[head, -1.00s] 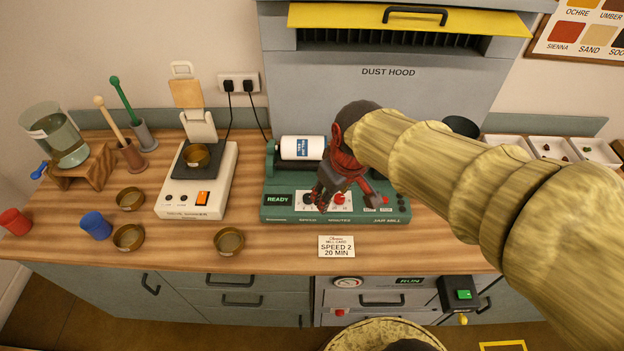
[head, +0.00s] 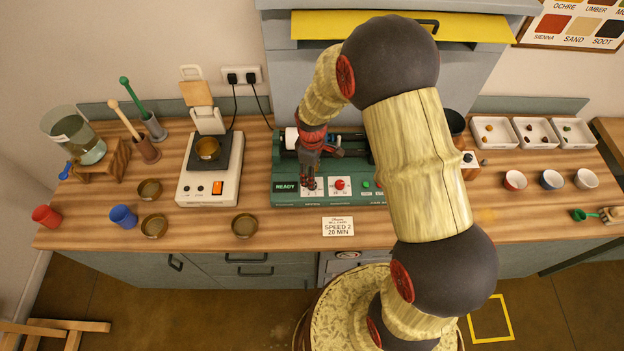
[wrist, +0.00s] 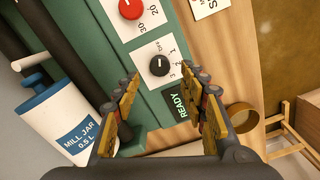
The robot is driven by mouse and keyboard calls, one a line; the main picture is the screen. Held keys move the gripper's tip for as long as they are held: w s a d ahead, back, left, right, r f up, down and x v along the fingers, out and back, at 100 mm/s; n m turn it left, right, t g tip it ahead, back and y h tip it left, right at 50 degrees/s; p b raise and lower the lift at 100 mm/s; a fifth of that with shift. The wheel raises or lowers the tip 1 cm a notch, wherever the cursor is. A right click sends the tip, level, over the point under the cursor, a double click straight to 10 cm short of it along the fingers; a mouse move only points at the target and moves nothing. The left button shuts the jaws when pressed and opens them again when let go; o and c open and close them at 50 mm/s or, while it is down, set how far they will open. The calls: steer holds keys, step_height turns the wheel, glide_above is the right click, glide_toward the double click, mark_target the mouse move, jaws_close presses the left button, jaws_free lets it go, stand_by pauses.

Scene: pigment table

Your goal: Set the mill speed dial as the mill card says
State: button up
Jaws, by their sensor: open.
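The jar mill (head: 284,200) is green, with a lit READY display (head: 286,186). In the wrist view its black speed dial (wrist: 160,65) sits on a white plate marked 1, 2 and 3; I cannot tell its setting surely. The mill card (head: 338,226) lies in front of the mill and reads SPEED 2, 20 MIN. My gripper (head: 310,184) points down over the speed dial's plate and mostly hides the dial in the head view. In the wrist view my gripper (wrist: 173,86) is open and empty, with the dial between and beyond its fingertips, apparently untouched.
The red minutes dial (head: 339,184) is just right of the speed dial. The white mill jar (wrist: 75,125) lies close to my fingers, behind the dials. A scale (head: 190,190) stands left of the mill, with brass dishes around it.

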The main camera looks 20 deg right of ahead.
steer(key=shift+f, duration=2.4)
steer(key=c, duration=0.3)
steer(key=c, duration=0.8)
jaws_close()
